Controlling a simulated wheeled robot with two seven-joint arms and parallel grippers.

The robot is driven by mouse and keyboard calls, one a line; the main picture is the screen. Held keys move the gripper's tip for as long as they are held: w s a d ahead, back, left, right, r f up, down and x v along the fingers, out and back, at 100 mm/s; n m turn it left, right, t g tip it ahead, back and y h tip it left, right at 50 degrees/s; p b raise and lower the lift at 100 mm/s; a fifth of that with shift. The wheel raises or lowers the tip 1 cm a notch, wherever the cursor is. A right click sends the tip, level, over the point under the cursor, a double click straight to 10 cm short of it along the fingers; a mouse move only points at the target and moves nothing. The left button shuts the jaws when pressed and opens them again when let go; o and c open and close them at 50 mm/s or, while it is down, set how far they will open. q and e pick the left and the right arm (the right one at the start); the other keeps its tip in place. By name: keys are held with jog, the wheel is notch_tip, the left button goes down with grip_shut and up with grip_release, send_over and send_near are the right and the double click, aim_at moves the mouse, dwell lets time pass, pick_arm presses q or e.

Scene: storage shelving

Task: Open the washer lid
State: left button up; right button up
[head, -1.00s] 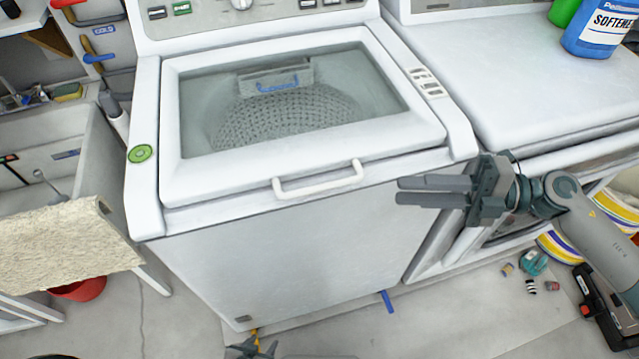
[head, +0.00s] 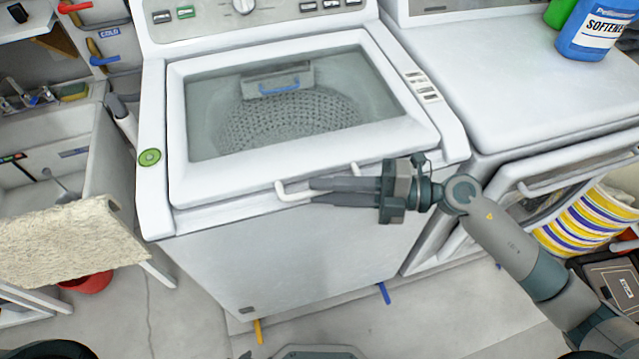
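The white top-load washer (head: 300,255) stands in the middle of the head view. Its lid (head: 215,172) is down, with a glass window that shows the drum inside. A white bar handle (head: 290,192) runs along the lid's front edge. My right gripper (head: 312,190) comes in from the right with its fingers pointing left, at the handle. The fingers cover the handle's middle and right part. I cannot tell whether they touch it or whether there is a gap between them. My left gripper does not show clearly; only dark parts of mine show at the bottom edge.
A second white machine (head: 520,95) stands close on the right, with a blue softener bottle (head: 595,30) on top. A sink (head: 60,150) and a beige board (head: 65,240) are at the left. The floor (head: 185,310) in front of the washer is mostly clear.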

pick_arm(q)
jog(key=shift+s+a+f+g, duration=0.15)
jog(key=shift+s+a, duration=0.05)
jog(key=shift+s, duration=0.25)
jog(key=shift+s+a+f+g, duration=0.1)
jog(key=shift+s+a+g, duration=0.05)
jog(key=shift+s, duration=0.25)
pick_arm(e)
jog(key=shift+a, duration=0.8)
grip_shut()
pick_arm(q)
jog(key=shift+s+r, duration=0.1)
pick_arm(e)
jog(key=shift+w+r, duration=0.1)
